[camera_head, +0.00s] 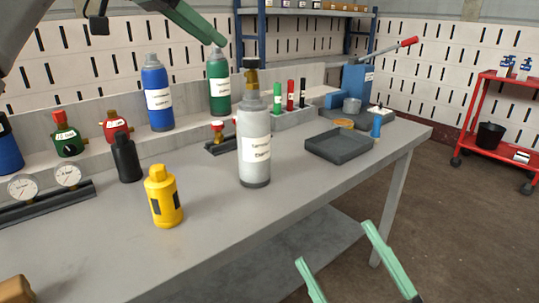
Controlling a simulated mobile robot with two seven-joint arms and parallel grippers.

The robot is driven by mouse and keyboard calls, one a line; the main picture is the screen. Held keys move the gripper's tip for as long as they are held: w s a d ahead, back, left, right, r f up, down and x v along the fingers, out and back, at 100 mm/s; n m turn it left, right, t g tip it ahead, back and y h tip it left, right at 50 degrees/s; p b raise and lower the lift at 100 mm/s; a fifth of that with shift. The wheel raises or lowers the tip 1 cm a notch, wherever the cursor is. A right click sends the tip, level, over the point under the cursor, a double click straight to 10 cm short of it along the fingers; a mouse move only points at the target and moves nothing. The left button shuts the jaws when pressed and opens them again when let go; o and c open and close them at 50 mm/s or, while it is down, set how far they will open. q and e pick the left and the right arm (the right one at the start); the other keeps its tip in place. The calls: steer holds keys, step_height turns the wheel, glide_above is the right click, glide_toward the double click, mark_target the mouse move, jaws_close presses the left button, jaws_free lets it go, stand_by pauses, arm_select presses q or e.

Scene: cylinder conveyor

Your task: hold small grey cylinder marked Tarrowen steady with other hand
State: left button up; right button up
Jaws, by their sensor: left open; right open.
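The small grey cylinder (254,155) stands upright on the grey workbench, with a brass valve on top. Its white label faces me; the small print is hard to read. My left gripper (205,28) is at the top of the view, above and left of the cylinder, apart from it. One green finger shows there; the rest is cut off by the top edge. My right gripper (333,242) is low, in front of the bench's front edge, right of and below the cylinder. Its two green fingers are spread with nothing between them.
A yellow canister (163,197) and a black bottle (126,158) stand left of the cylinder. A dark tray (340,147) lies to its right. Blue (157,93) and green (219,80) cylinders stand on the ledge behind. The bench (225,225) is clear in front of the cylinder.

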steer(key=w+a+f+n+g+h, duration=0.1)
steer(key=w+a+n+g, duration=0.15)
steer(key=w+n, duration=0.4)
steer(key=w+a+f+n+g+h, duration=0.1)
steer(key=w+a+n, duration=0.3)
steer(key=w+n, duration=0.25)
steer(key=n+h, duration=0.2)
steer(key=n, duration=0.5)
glide_toward(249, 143)
steer(key=s+f, duration=0.1)
steer(key=s+a, duration=0.1)
steer(key=shift+s+f+g, duration=0.3)
steer(key=shift+f+g, duration=0.05)
steer(key=w+n, duration=0.1)
steer(key=w+n+h, duration=0.1)
steer(key=w+n, duration=0.1)
steer(key=w+r+n+h, duration=0.1)
steer(key=n, duration=0.1)
steer(key=shift+w+d+g, duration=0.3)
steer(key=shift+w+d+r+n+h, duration=0.1)
steer(key=shift+w+d+n+h, duration=0.05)
steer(key=shift+w+n+h, duration=0.4)
steer(key=shift+w+n, duration=0.25)
steer(key=shift+w, duration=0.15)
steer(key=x, duration=1.1)
steer(key=shift+w+a, duration=0.2)
steer(key=shift+a, duration=0.05)
steer(key=shift+c, duration=0.2)
